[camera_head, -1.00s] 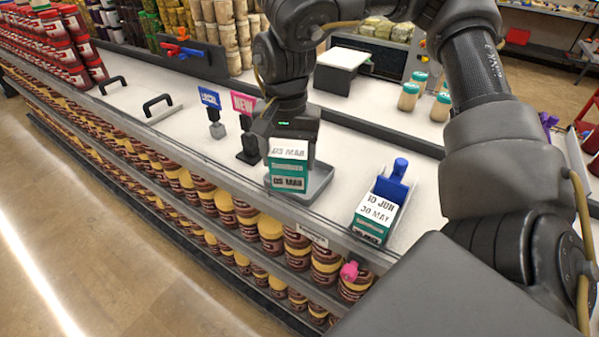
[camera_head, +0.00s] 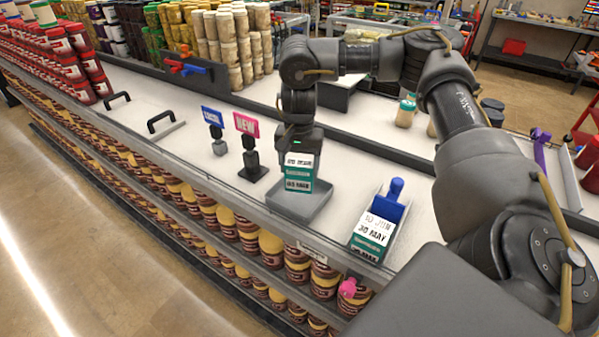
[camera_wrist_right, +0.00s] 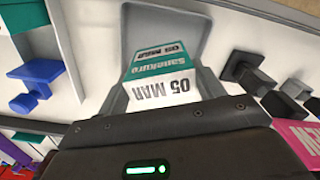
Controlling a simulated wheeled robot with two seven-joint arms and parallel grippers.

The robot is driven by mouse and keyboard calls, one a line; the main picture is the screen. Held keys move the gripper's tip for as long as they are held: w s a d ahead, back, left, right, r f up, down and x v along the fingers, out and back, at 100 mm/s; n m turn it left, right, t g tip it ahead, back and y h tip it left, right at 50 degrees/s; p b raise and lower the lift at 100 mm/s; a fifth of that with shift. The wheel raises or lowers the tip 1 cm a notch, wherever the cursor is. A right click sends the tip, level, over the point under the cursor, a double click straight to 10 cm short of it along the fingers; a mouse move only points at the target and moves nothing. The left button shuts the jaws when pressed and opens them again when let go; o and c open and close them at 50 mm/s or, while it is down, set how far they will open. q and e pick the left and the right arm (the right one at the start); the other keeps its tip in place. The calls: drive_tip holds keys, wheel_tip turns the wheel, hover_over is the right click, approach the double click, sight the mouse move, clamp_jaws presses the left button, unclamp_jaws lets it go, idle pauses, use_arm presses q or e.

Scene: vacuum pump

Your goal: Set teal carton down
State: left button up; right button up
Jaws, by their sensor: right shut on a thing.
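The teal carton (camera_head: 299,173), with a white top printed with a date, is held upright in my right gripper (camera_head: 301,150). It is over the grey tray (camera_head: 318,207) on the white counter. I cannot tell whether its base touches the tray floor. In the right wrist view the carton (camera_wrist_right: 161,75) shows "05 MAR" on its white face, with the tray (camera_wrist_right: 199,27) around and behind it. My left gripper is out of view.
A second teal and white carton (camera_head: 372,236) sits in a holder with a blue part (camera_head: 389,208) to the right. Blue (camera_head: 213,117) and pink (camera_head: 246,125) signs stand close to the left. Shelved jars (camera_head: 240,225) line the counter's front edge.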

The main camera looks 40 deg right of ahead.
sight(300, 176)
drive_tip(key=shift+w+d+f, duration=0.2)
drive_tip(key=shift+d+f, duration=0.05)
drive_tip(key=shift+f, duration=0.1)
drive_tip(key=shift+w+d+f, duration=0.1)
drive_tip(key=shift+w+f, duration=0.05)
drive_tip(key=shift+f, duration=1.55)
drive_tip(key=shift+f, duration=0.15)
drive_tip(key=o, duration=1)
drive_tip(key=shift+c, duration=0.2)
